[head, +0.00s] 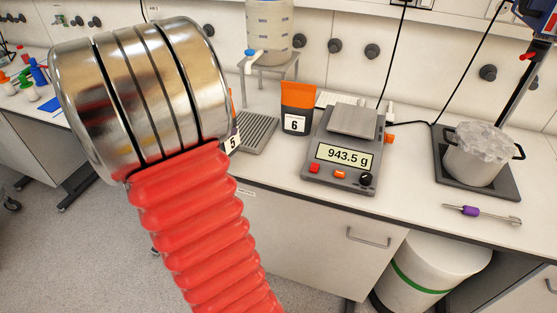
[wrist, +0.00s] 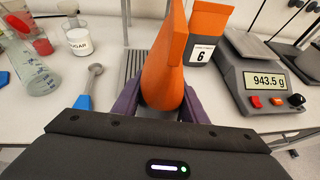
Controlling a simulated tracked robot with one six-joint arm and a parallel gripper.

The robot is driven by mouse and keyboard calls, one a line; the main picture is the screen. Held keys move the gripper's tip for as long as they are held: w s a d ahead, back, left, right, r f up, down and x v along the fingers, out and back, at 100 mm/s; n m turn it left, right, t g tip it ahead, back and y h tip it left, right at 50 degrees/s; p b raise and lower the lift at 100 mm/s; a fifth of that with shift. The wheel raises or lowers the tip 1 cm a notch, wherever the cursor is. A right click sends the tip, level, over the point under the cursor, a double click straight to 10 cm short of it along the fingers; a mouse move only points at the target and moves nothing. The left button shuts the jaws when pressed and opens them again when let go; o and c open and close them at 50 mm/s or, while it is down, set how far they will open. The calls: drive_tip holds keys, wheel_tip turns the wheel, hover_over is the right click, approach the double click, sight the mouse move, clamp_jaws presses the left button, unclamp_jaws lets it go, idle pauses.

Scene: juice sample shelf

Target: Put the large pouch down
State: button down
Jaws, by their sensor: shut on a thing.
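My gripper (wrist: 163,108) is shut on an orange pouch (wrist: 164,78), seen edge-on between its purple fingers in the wrist view. In the head view my arm hides the gripper and most of this pouch; a label with a 5 (head: 233,141) shows at the arm's edge. A second pouch (head: 297,112), orange on top and dark below with a 6 label, stands upright on the bench, also in the wrist view (wrist: 207,35). I cannot tell if the held pouch touches the bench.
A grey ribbed tray (head: 257,132) lies beside pouch 6. The scale (head: 342,150) reads 943.5 g with a bare pan. A pot (head: 478,160) stands far right.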

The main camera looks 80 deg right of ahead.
drive_tip(key=s+d+r+m+g, duration=0.1)
drive_tip(key=s+d+r, duration=0.1)
drive_tip(key=s, duration=0.5)
drive_tip(key=s+d+r+m+g, duration=0.1)
drive_tip(key=s+d+r+g, duration=0.1)
drive_tip(key=s, duration=0.6)
drive_tip(key=shift+s+d+r+m+y, duration=0.3)
drive_tip(key=shift+d+r, duration=0.3)
drive_tip(key=shift+r, duration=0.2)
drive_tip(key=shift+f, duration=0.15)
wheel_tip(320, 180, down, 6)
drive_tip(key=shift+f, duration=0.1)
drive_tip(key=shift+w+f, duration=0.1)
drive_tip(key=shift+f, duration=1.7)
drive_tip(key=c, duration=1.1)
unclamp_jaws()
drive_tip(key=shift+f, duration=0.15)
